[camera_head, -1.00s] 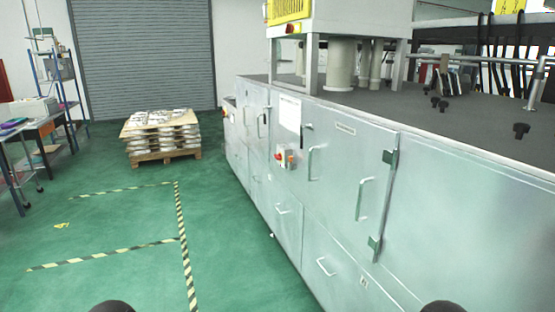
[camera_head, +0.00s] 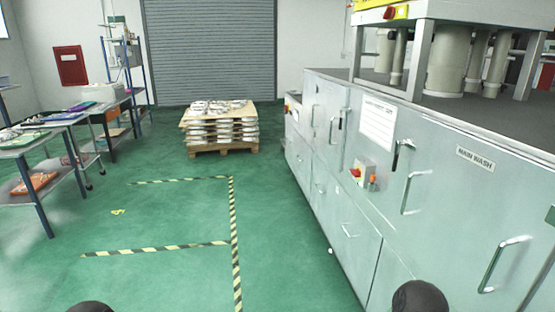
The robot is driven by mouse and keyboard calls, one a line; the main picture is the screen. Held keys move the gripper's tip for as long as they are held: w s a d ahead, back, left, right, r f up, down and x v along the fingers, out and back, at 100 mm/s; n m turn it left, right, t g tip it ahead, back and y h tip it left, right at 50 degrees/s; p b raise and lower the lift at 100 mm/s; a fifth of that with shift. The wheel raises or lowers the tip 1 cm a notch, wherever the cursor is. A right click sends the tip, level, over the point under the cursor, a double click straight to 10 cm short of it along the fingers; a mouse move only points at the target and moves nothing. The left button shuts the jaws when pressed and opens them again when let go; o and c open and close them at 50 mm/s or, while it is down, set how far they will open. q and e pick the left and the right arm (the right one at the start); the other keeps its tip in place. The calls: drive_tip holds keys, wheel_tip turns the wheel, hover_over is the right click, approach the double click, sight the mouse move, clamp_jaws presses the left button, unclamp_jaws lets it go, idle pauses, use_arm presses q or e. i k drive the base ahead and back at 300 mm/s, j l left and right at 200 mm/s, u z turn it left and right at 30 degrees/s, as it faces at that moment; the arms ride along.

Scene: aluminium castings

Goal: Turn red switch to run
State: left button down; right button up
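A red switch (camera_head: 355,172) sits on a small pale box (camera_head: 364,173) on the front of the grey machine cabinet (camera_head: 450,215), right of the picture's middle. Its setting is too small to read. An orange-red part shows at the box's right side. A second red knob (camera_head: 389,12) on a yellow plate is higher up, on the machine's upper frame. Dark rounded parts of my arms show at the bottom edge, left and right. Neither gripper's fingers can be seen.
The cabinet has several protruding handles and a "MAIN WASH" label (camera_head: 475,158). A pallet of castings (camera_head: 219,128) stands ahead, before a grey shutter (camera_head: 208,50). Tables with trays (camera_head: 35,138) line the left. The green floor (camera_head: 160,215) with striped tape is clear between.

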sight(356, 172)
drive_tip(key=i+j+z, duration=0.1)
drive_tip(key=i, duration=0.35)
drive_tip(key=i+j+z, duration=0.1)
drive_tip(key=i, duration=0.35)
drive_tip(key=i+j+z, duration=0.1)
drive_tip(key=i, duration=0.35)
drive_tip(key=i+j+z, duration=0.1)
drive_tip(key=i+j, duration=0.25)
drive_tip(key=i, duration=0.1)
